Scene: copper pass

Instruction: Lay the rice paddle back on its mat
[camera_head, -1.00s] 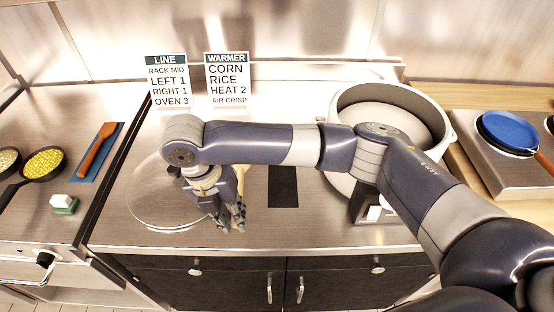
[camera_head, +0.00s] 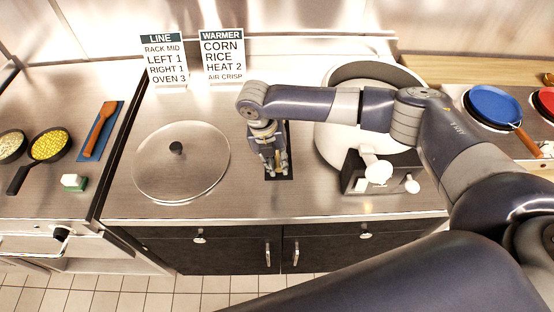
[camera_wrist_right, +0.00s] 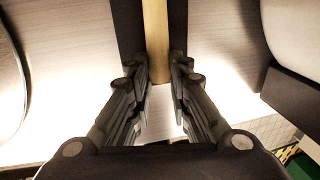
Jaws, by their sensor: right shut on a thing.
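My right gripper (camera_head: 275,168) is over the dark mat (camera_head: 289,135) on the steel counter, pointing down. In the right wrist view the gripper (camera_wrist_right: 155,76) is shut on the pale wooden handle of the rice paddle (camera_wrist_right: 156,38). The dark mat (camera_wrist_right: 127,28) shows on both sides of the handle there. The handle runs roughly along the mat. In the head view the gripper and wrist mostly hide the paddle. I cannot tell whether the paddle touches the mat. My left gripper is not in view.
A round clear lid (camera_head: 160,178) with a dark knob lies left of the mat. A large white pot (camera_head: 335,142) with a dark control box (camera_head: 352,172) stands close on the right. Two signs (camera_head: 222,58) stand behind. A wooden spatula (camera_head: 101,128) lies on a blue mat farther left.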

